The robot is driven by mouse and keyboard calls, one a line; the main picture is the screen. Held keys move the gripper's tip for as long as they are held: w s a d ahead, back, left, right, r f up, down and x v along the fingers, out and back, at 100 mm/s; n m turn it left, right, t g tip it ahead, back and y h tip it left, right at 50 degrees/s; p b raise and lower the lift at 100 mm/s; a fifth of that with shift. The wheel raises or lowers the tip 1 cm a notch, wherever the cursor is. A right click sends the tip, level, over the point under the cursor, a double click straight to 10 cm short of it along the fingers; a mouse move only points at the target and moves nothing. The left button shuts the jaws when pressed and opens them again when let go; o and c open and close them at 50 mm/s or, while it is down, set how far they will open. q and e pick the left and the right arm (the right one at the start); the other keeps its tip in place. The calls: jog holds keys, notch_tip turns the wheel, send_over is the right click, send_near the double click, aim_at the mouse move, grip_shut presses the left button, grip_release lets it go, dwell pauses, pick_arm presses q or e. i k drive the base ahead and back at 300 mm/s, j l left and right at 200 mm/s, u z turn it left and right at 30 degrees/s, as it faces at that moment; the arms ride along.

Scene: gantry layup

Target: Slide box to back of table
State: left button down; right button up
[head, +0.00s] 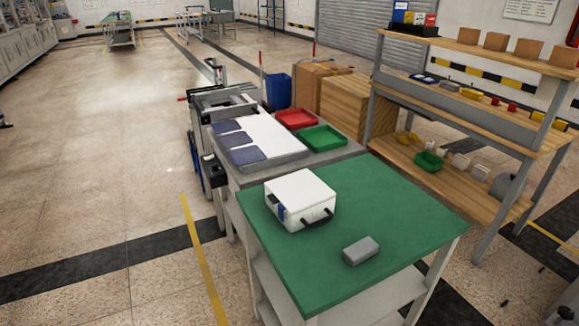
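A white box (301,190) with a dark handle on its front and a blue latch sits upright on the green-topped table (395,215), toward the table's left far part. A smaller grey box (361,250) lies flat on the same table, closer to the near edge. The two boxes are apart. Neither of my grippers shows in the head view, and nothing touches either box.
Behind the table stands a grey bench with a white panel (272,135), dark pads, a red tray (296,118) and a green tray (322,138). A wooden shelf rack (470,120) stands at the right. The green top's right side is clear. Open floor lies at the left.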

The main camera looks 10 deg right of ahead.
aim_at(314, 215)
jog(key=i+j+z, duration=0.15)
jog(key=j, duration=0.7)
jog(key=i+j+z, duration=0.15)
jog(key=j, duration=0.75)
jog(key=i+j+z, duration=0.2)
jog(key=j, duration=0.7)
jog(key=i+j+z, duration=0.15)
jog(key=j, duration=0.75)
jog(key=i+l, duration=0.15)
jog(key=l, duration=0.15)
jog(key=i+l, duration=0.1)
jog(key=l, duration=0.2)
jog(key=i+l, duration=0.15)
jog(key=l, duration=0.15)
